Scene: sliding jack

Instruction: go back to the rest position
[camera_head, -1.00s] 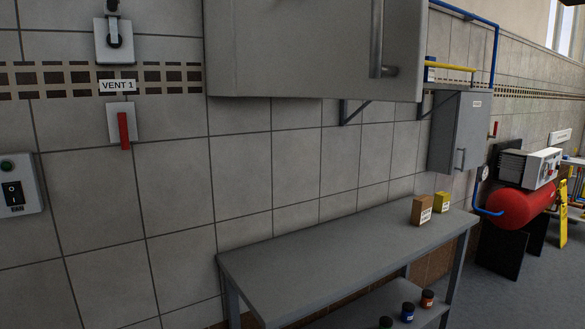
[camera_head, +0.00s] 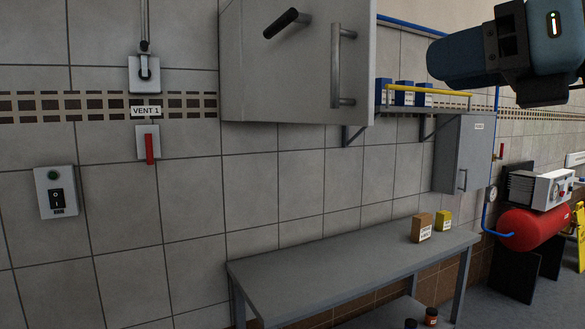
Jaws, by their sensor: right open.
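My right arm with its gripper (camera_head: 508,50) hangs in the upper right corner of the head view, dark blue and black with a small lit green strip. It is up in front of the wall, apart from the cabinets and the bench, and I see nothing held in it. Its fingers are hard to make out. The right gripper is open. My left gripper is out of the picture.
A grey wall cabinet (camera_head: 270,85) with a bar handle hangs above a grey bench (camera_head: 340,270). A brown box (camera_head: 421,227) and a yellow box (camera_head: 444,220) stand on the bench. A shelf, a smaller cabinet (camera_head: 462,152) and a red tank (camera_head: 532,228) are at right.

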